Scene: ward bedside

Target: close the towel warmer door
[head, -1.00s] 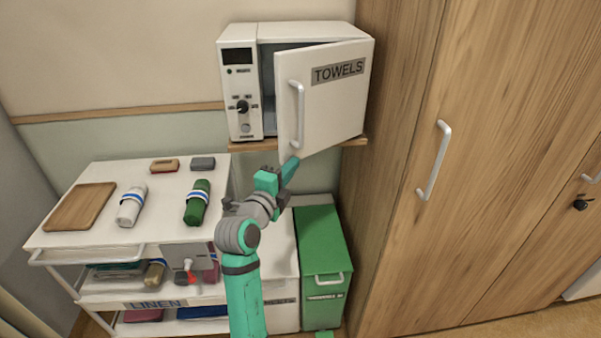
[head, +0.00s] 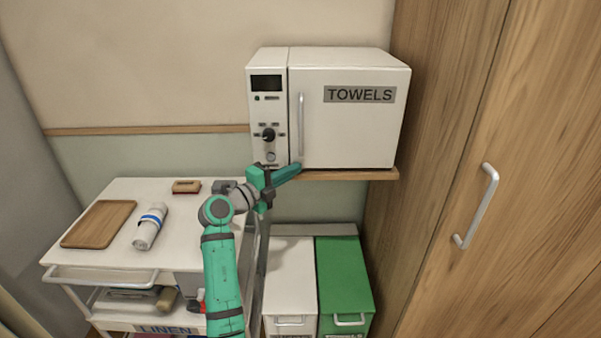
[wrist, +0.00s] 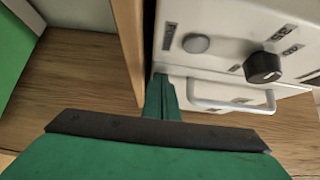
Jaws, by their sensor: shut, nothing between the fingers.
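The towel warmer (head: 268,128) is a white box on a wooden wall shelf (head: 345,175). Its door (head: 350,130), labelled TOWELS, lies flush with the front in the head view, with no gap visible. The door handle (head: 300,125) is a vertical grey bar at the door's left edge; it also shows in the wrist view (wrist: 235,108). My gripper (head: 298,168) is shut and empty, its fingertips at the lower left corner of the door, just below the handle. I cannot tell whether they touch the door. The control knob (wrist: 263,67) and a round button (wrist: 196,43) show in the wrist view.
A white linen cart (head: 100,255) stands at the left with a wooden tray (head: 98,223) and a rolled towel (head: 150,228) on top. White (head: 290,275) and green (head: 343,275) bins stand below the shelf. A wooden wardrobe (head: 440,150) closes off the right side.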

